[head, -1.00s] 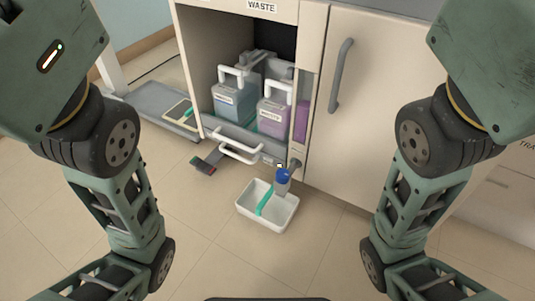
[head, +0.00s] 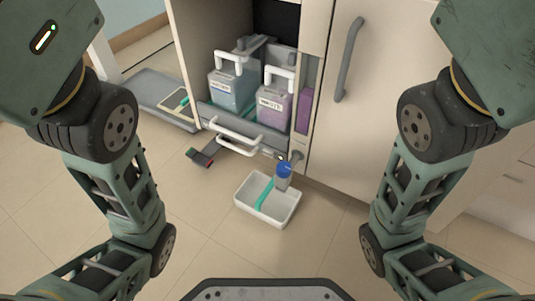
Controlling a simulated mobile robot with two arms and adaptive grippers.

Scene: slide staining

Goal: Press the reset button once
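No reset button can be clearly made out in the head view. A small dark block with red and green ends (head: 200,157) sits low in front of the open cabinet; whether it is a button or a pedal I cannot tell. My two arms come down the left and right sides, and their lower ends run out of the bottom of the picture. Neither gripper is in view.
An open cabinet holds a blue-grey jug (head: 232,88) and a pinkish jug (head: 273,106) behind a white pull handle (head: 238,143). A white tray (head: 282,217) with a teal strip lies on the floor, a blue-capped bottle (head: 284,177) at its edge. A grey platform (head: 150,88) is left.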

